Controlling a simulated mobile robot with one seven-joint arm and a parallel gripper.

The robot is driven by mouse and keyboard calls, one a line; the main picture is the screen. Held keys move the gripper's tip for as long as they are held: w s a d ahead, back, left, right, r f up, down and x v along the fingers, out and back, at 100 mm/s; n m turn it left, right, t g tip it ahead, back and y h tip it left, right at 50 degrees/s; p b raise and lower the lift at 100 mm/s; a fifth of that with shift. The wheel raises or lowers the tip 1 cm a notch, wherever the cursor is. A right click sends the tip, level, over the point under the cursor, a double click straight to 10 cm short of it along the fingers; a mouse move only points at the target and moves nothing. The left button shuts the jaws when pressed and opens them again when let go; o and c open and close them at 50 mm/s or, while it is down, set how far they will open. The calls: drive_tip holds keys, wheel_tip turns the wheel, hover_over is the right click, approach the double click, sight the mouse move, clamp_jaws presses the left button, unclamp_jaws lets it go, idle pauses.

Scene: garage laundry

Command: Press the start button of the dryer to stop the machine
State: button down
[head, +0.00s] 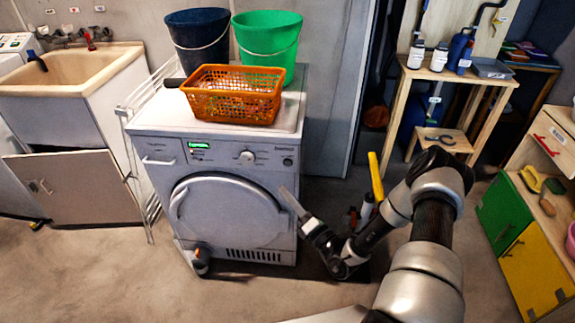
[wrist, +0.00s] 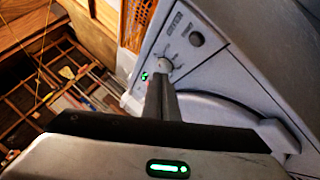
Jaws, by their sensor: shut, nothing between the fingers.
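The white dryer (head: 222,225) stands in the middle of the head view, with a closed round door. Its front panel has a lit green display (head: 199,145), a round dial (head: 247,157) and a small dark round button (head: 287,162) at the right end. In the wrist view the panel is tilted, with the dial (wrist: 166,64) just beyond the fingertips and the dark button (wrist: 197,38) up and right of them. My gripper (head: 287,196) is shut and empty, in front of the dryer's right side, below the button's height in the head view. My fingers (wrist: 158,90) hide part of the panel in the wrist view.
An orange basket (head: 232,105), a dark blue bucket (head: 197,40) and a green bucket (head: 266,45) stand on the dryer. A sink (head: 75,68) and a drying rack (head: 140,160) are at left. A wooden shelf (head: 455,77) is at right.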

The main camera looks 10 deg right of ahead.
sight(288, 163)
drive_tip(key=w+d+b, duration=0.2)
drive_tip(key=w+b, duration=0.1)
drive_tip(key=w, duration=0.5)
drive_tip(key=shift+d, duration=0.3)
drive_tip(key=shift+w, duration=0.2)
idle(1.6)
drive_tip(key=shift+w+d+b, duration=0.15)
drive_tip(key=shift+w+b, duration=0.15)
drive_tip(key=shift+w+d, duration=0.1)
drive_tip(key=shift+w, duration=0.3)
idle(0.6)
drive_tip(key=shift+s, duration=0.1)
drive_tip(key=shift+s+a, duration=0.25)
drive_tip(key=shift+s, duration=0.45)
drive_tip(key=shift+s+p, duration=0.1)
drive_tip(key=shift+p, duration=0.2)
